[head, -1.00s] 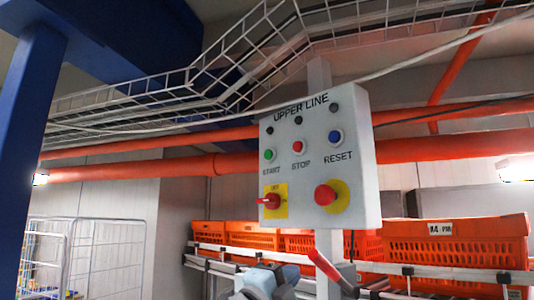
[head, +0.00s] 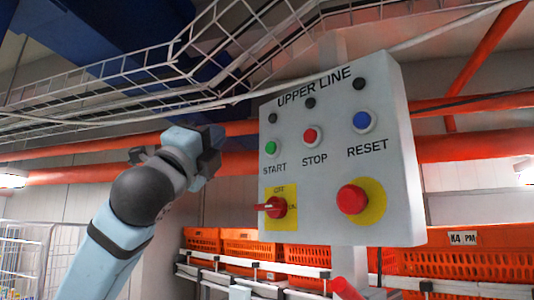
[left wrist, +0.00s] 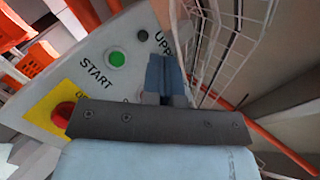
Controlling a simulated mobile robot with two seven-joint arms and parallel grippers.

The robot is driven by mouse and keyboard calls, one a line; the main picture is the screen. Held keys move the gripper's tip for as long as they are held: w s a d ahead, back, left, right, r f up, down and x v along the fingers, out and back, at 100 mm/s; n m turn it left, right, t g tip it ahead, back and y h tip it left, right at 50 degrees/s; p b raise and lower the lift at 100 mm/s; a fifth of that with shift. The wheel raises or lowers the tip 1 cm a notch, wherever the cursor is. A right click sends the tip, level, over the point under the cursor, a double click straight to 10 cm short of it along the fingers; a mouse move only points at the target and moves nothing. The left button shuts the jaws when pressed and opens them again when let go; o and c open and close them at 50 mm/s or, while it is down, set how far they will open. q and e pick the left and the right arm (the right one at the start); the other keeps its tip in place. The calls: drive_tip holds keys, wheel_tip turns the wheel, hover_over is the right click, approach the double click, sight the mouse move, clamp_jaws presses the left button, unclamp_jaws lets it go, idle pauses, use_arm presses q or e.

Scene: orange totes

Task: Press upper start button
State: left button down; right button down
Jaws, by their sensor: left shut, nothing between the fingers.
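A grey control box labelled UPPER LINE (head: 334,217) fills the middle right of the head view. Its green START button (head: 271,147) is at the left of the button row. Beside it are the red STOP button (head: 311,135) and the blue RESET button (head: 362,121). My left gripper (head: 215,148) is left of the box, apart from the START button. In the left wrist view the fingers (left wrist: 166,75) are shut and empty, with the green START button (left wrist: 116,58) to their left. STOP is mostly hidden there.
A red rotary switch (head: 275,207) and a red mushroom button (head: 352,199) sit below the button row. Orange pipes (head: 90,171) run behind the box. A wire cable tray (head: 150,85) hangs above. Orange totes (head: 470,262) stand on racks below.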

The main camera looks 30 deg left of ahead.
sight(272, 148)
use_arm(q)
drive_tip(key=shift+a+r, duration=0.1)
drive_tip(key=shift+a, duration=0.05)
drive_tip(key=shift+s+d, duration=0.2)
drive_tip(key=shift+w, duration=0.15)
drive_tip(key=w+d, duration=0.2)
drive_tip(key=w, duration=0.6)
drive_tip(key=shift+w+d+p, duration=0.15)
drive_tip(key=shift+w+p, duration=0.05)
drive_tip(key=shift+p, duration=0.1)
idle(1.8)
drive_tip(key=shift+w+d, duration=0.15)
drive_tip(key=shift+w, duration=0.25)
